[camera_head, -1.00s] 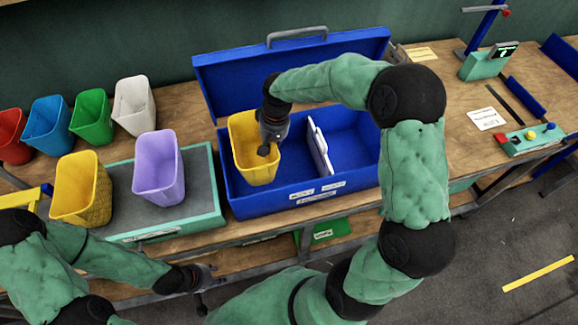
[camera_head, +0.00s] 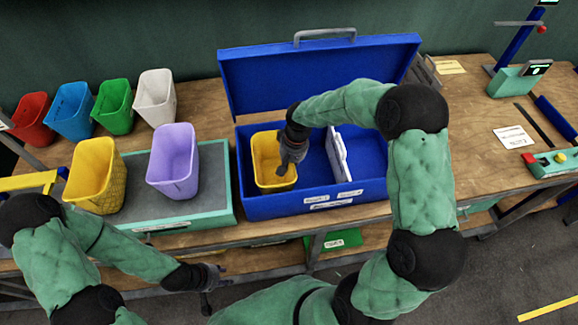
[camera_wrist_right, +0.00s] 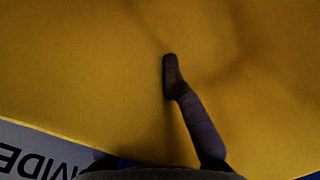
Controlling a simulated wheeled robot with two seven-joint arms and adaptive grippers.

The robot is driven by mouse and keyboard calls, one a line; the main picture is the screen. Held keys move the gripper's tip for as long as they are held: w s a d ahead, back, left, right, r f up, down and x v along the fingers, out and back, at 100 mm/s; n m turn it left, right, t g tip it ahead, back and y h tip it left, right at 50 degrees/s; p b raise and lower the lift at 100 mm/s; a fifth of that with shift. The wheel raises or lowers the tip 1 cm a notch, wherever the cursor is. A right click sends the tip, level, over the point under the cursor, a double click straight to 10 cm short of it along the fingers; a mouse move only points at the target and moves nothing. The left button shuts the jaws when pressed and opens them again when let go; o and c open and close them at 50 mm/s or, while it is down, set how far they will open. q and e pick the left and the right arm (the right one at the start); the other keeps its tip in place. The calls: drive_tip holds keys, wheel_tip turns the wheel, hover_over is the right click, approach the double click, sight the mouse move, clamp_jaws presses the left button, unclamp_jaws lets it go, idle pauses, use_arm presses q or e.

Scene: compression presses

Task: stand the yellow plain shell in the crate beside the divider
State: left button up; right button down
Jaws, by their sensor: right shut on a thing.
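The yellow plain shell (camera_head: 268,175) is upright in the left part of the blue crate (camera_head: 262,207), left of the white divider (camera_head: 343,158) with a gap between them. Whether it touches the crate floor is hidden. My right gripper (camera_head: 290,158) is shut on the shell's right wall. In the right wrist view the shell (camera_wrist_right: 80,70) fills most of the picture, with one finger of the right gripper (camera_wrist_right: 172,75) against it. My left gripper (camera_head: 212,284) is empty, fingers apart, in front of the bench.
A yellow textured shell (camera_head: 95,180) and a purple shell (camera_head: 173,165) stand on a grey-topped platform (camera_head: 214,170). Red, blue, green and white shells stand behind. The crate's lid (camera_head: 318,75) is raised at the back. The crate's right part (camera_head: 370,150) is free.

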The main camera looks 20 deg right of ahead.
drive_tip(key=shift+f, duration=0.15)
drive_tip(key=c, duration=1.4)
unclamp_jaws()
drive_tip(key=shift+o, duration=0.2)
drive_tip(key=shift+r, duration=0.55)
wheel_tip(320, 180, up, 11)
drive_tip(key=d+p, duration=0.1)
drive_tip(key=p, duration=0.2)
drive_tip(key=shift+s+d, duration=0.2)
drive_tip(key=shift+d, duration=0.05)
